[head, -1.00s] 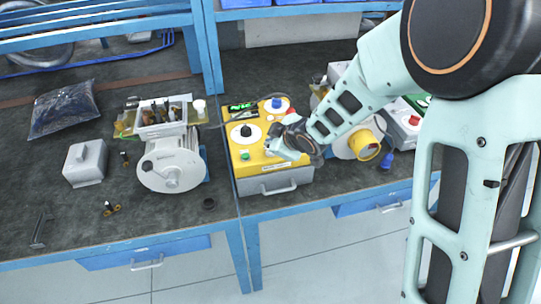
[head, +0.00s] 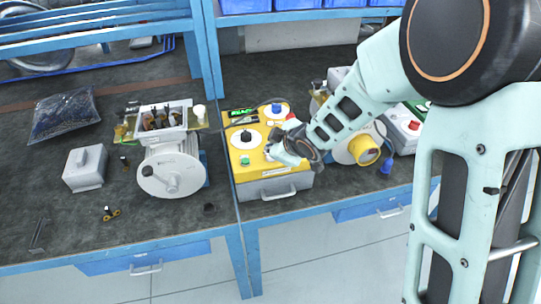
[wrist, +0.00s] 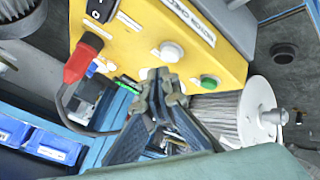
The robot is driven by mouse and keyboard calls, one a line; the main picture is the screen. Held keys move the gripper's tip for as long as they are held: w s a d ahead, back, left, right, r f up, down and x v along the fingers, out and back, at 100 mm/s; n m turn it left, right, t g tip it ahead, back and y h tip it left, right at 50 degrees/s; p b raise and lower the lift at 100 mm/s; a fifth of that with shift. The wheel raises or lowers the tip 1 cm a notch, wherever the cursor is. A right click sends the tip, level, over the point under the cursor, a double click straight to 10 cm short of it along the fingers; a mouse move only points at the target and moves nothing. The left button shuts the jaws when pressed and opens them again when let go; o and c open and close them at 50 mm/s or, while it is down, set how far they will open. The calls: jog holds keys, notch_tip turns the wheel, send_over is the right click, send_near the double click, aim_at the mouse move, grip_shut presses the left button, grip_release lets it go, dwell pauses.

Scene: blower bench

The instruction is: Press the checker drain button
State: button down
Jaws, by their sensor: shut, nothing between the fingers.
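The checker is a yellow-topped box (head: 246,178) on the bench, left of my arm in the head view. Its panel (wrist: 140,32) fills the upper part of the wrist view, with a white button (wrist: 171,52) and a green button (wrist: 209,82). The green button also shows in the head view (head: 245,160). My gripper (wrist: 160,78) is shut and empty, its tips just below the white button in the wrist picture. I cannot tell whether they touch the panel. In the head view my gripper (head: 275,154) is over the panel, right of the green button, hiding part of it.
A red plug (wrist: 80,62) with a dark cable is on the panel. A white-grey blower (head: 172,174) stands left of the checker. A yellow-capped unit (head: 364,150) and a grey box with a red button (head: 412,126) stand to the right.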

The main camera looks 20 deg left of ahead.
jog(key=shift+f, duration=0.15)
jog(key=shift+f+b, duration=0.3)
jog(key=shift+b, duration=0.2)
jog(key=shift+f+b, duration=0.45)
dwell(0.7)
jog(key=shift+r, duration=0.1)
dwell(0.7)
jog(key=shift+r+p, duration=0.7)
jog(key=shift+r, duration=0.05)
notch_tip(320, 180, up, 5)
jog(key=p, duration=0.4)
jog(key=shift+r+p, duration=0.1)
jog(key=shift+p, duration=0.2)
